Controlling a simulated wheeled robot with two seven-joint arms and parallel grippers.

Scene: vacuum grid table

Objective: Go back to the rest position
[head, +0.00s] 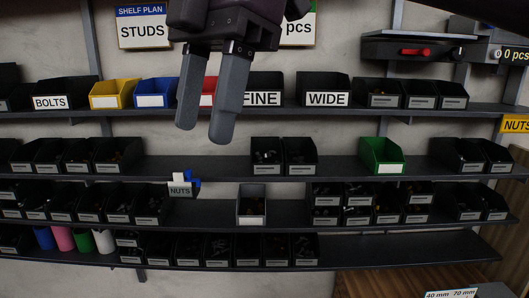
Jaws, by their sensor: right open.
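My right gripper (204,128) hangs in from the top of the head view. Its two grey fingers point down and are apart, with nothing between them. The fingers show in front of the red bin (209,93) and partly hide it and the upper shelf. My left gripper is not in view.
Wall shelves hold many small bins: a yellow bin (115,92), a blue bin (155,92) and a green bin (383,155) among black ones. The lowest shelf (410,250) is bare at the right.

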